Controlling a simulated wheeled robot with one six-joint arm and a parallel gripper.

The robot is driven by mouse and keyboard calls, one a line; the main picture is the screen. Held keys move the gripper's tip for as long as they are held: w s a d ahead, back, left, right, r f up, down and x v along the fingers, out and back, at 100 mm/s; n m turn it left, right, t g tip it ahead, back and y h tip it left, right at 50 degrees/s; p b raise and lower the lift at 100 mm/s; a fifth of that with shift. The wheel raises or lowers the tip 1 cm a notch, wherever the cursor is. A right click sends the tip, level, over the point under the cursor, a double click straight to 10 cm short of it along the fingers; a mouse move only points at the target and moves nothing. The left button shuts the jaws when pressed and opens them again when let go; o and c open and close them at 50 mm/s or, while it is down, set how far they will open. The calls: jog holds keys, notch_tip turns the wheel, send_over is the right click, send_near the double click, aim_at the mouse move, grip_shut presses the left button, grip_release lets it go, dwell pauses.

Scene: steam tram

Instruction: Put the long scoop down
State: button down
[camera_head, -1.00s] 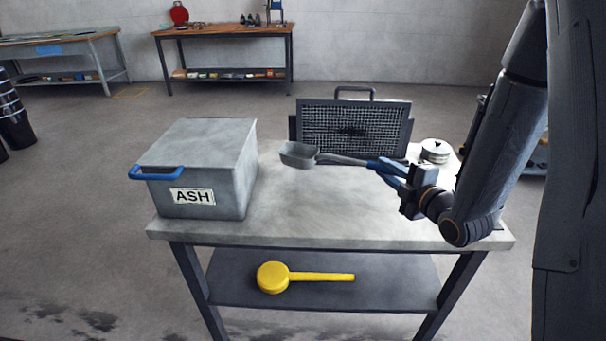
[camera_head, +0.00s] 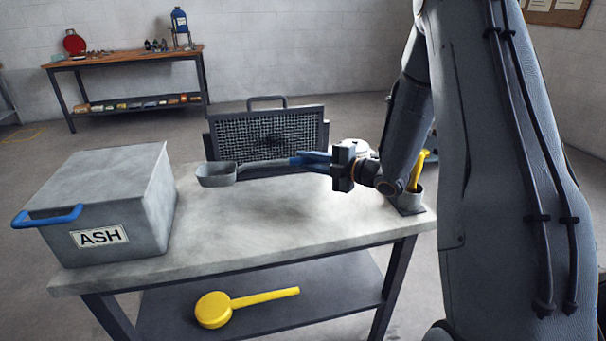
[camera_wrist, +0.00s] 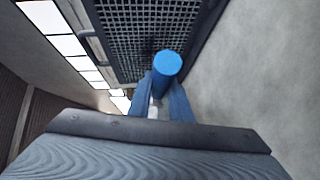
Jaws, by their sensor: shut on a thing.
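The long scoop (camera_head: 217,174) has a grey metal pan, a long shaft and a blue handle. My gripper (camera_head: 326,161) is shut on the blue handle and holds the scoop roughly level above the table (camera_head: 260,225), its pan pointing left. The pan appears in front of the mesh-fronted panel. In the wrist view the round blue handle end (camera_wrist: 167,63) shows between my fingers; the pan is hidden there.
A grey ASH box (camera_head: 140,200) with a blue handle stands at the table's left. A mesh panel (camera_head: 268,138) stands at the back. A holder with a yellow-handled tool (camera_head: 417,167) is at the right. A yellow round-headed tool (camera_head: 213,310) lies on the lower shelf. The table's middle is clear.

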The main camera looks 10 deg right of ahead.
jog(key=shift+f, duration=2.4)
jog(key=c, duration=1.6)
grip_release()
jog(key=shift+f, duration=0.1)
jog(key=shift+r+p, duration=0.3)
jog(key=b+v, duration=0.1)
jog(key=v, duration=0.6)
jog(key=shift+s+d, duration=0.1)
jog(key=shift+s, duration=0.15)
